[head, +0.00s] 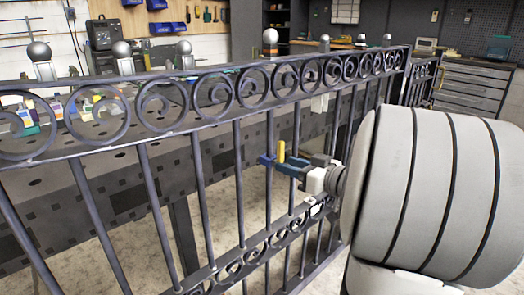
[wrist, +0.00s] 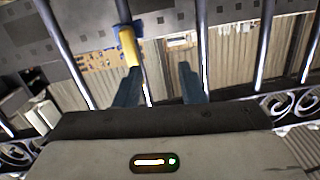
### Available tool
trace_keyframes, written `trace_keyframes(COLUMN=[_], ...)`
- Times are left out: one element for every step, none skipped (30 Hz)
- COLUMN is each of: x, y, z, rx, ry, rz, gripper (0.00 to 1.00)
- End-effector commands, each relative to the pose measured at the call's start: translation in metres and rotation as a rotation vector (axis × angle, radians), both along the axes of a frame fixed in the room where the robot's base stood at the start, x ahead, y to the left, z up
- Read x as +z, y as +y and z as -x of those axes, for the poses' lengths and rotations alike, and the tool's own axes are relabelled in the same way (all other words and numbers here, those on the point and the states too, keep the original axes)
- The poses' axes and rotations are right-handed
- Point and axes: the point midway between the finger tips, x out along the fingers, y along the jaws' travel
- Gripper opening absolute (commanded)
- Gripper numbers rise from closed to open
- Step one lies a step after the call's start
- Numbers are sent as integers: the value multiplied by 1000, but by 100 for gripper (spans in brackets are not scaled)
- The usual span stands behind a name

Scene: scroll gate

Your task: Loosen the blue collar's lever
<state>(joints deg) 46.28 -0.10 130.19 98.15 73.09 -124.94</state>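The blue collar (head: 266,160) sits around an upright bar of the dark iron gate, below the scroll band. Its yellow lever (head: 281,151) stands upright in the head view. In the wrist view the collar (wrist: 121,29) is partly behind the yellow lever (wrist: 129,46). My gripper (head: 291,168) is close beside the collar in the head view. In the wrist view its two dark blue fingers (wrist: 157,72) are apart, with nothing held between them. The left fingertip lines up with the lever's lower end; I cannot tell whether they touch.
The gate (head: 198,175) has several upright bars around my gripper, with a lower scroll band (head: 245,262) beneath. A dark workbench (head: 120,195) stands behind the gate. Grey drawers (head: 470,88) stand at the back right.

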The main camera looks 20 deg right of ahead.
Motion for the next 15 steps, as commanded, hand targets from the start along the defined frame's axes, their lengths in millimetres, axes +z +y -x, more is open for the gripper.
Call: trace_keyframes(x=[4,6,9,10,11,12,12,12,12,12,12,12,12,12,12], y=[-15,-20,-26,-29,-31,-32,-31,-30,-28,-26,-24,-21,-19,-18,-15], z=[0,-1,-1,-2,-3,-5,-8,-11,-16,-21,-25,-32,-37,-41,-47], rx=[-38,-53,-70,-79,-86,-90,-91,-91,-90,-88,-88,-88,-88,-88,-87], ry=[-43,-66,-88,-100,-109,-116,-117,-119,-119,-119,-118,-117,-117,-117,-117], rz=[18,30,41,47,53,57,58,58,58,58,59,58,58,58,58], gripper=[36,36,36,36,36,36,36,36,36,36,36,36,36,36,36])
